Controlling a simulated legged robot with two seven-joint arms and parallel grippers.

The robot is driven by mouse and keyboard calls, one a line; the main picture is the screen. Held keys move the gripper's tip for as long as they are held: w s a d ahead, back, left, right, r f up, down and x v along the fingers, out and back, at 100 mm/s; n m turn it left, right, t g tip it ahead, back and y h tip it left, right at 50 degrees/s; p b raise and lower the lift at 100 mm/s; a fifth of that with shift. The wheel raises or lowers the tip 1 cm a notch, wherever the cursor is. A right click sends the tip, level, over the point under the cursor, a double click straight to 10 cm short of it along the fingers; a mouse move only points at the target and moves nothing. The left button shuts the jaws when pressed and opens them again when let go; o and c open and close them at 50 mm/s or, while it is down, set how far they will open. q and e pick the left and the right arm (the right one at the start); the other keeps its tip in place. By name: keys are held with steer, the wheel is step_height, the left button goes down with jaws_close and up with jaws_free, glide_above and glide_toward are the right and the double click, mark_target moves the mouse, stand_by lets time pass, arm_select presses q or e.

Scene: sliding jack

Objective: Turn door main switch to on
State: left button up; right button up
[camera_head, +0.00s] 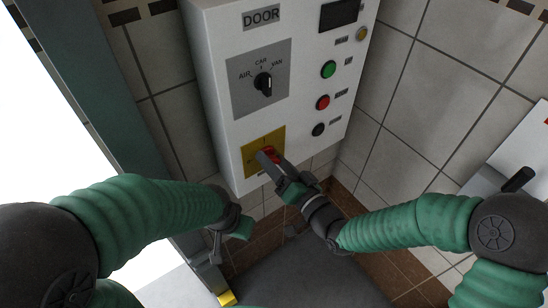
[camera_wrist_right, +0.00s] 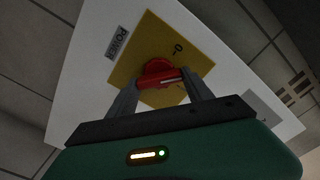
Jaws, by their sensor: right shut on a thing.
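The main switch is a red rotary knob (camera_wrist_right: 158,72) on a square yellow plate (camera_head: 252,142), low on the white DOOR panel (camera_head: 220,95). In the right wrist view the yellow plate (camera_wrist_right: 148,40) carries small marks, and a grey label sits beside it. A pale line on the knob's grip points to the right there. My right gripper (camera_head: 268,158) is at the knob and hides much of it in the head view. In the wrist view its fingers (camera_wrist_right: 162,88) are on either side of the knob's grip, shut on it. My left gripper (camera_head: 236,234) hangs below the panel, away from it; its jaw opening is unclear.
Above the switch is a black selector knob (camera_head: 263,83) marked AIR, CAR and VAN. Green (camera_head: 328,69), red (camera_head: 323,102) and black (camera_head: 318,129) buttons line the panel's right side. A tiled wall (camera_head: 430,90) stands behind. A white box with a dark handle (camera_head: 519,179) is at the right.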

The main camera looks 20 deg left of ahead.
steer(key=m+p, duration=0.2)
steer(key=m, duration=0.3)
steer(key=shift+w+d+m, duration=0.1)
steer(key=shift+w+m, duration=0.05)
steer(key=shift+m, duration=0.15)
steer(key=shift+f+m+p, duration=0.15)
steer(key=shift+m+p, duration=0.25)
steer(key=shift+m, duration=0.6)
steer(key=shift+f+m+p, duration=0.1)
steer(key=shift+m+p, duration=0.25)
steer(key=shift+m, duration=0.65)
steer(key=o, duration=1.1)
steer(key=shift+o, duration=1.3)
steer(key=shift+w+f, duration=0.1)
steer(key=shift+w, duration=0.05)
